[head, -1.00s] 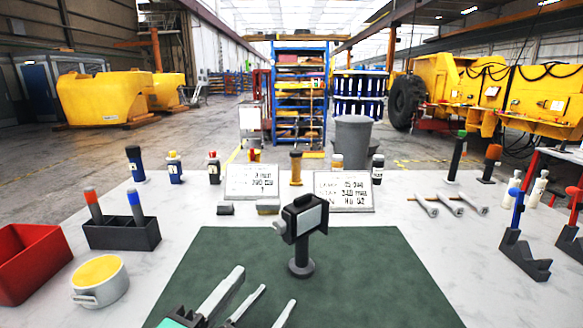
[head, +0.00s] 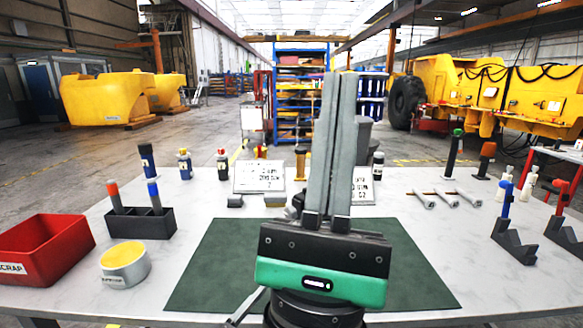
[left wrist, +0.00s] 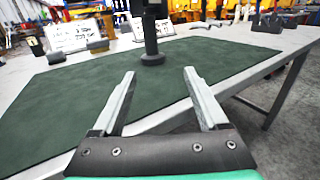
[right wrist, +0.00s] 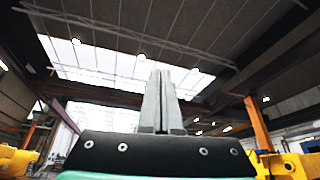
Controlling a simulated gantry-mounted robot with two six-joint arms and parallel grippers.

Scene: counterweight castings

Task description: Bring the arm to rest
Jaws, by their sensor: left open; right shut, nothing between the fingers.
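My right gripper (head: 340,78) stands upright in the middle of the head view, fingers pointing up and pressed together with nothing between them. It also fills the lower middle of the right wrist view (right wrist: 159,76), with roof behind it. My left gripper (left wrist: 159,76) is open and empty in the left wrist view, over the near edge of the green mat (left wrist: 60,105). In the head view only a grey finger (head: 245,306) shows at the bottom. A dark stand (left wrist: 150,38) rises from the mat ahead of the left fingers; in the head view the right gripper hides most of it.
On the white table (head: 70,205) stand a red scrap bin (head: 45,250), a yellow-topped round tin (head: 124,264), a dark holder (head: 140,223) with handled tools, and bottles. Sign plates (head: 259,177) are behind the mat. Dark angled brackets (head: 513,240) stand at right.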

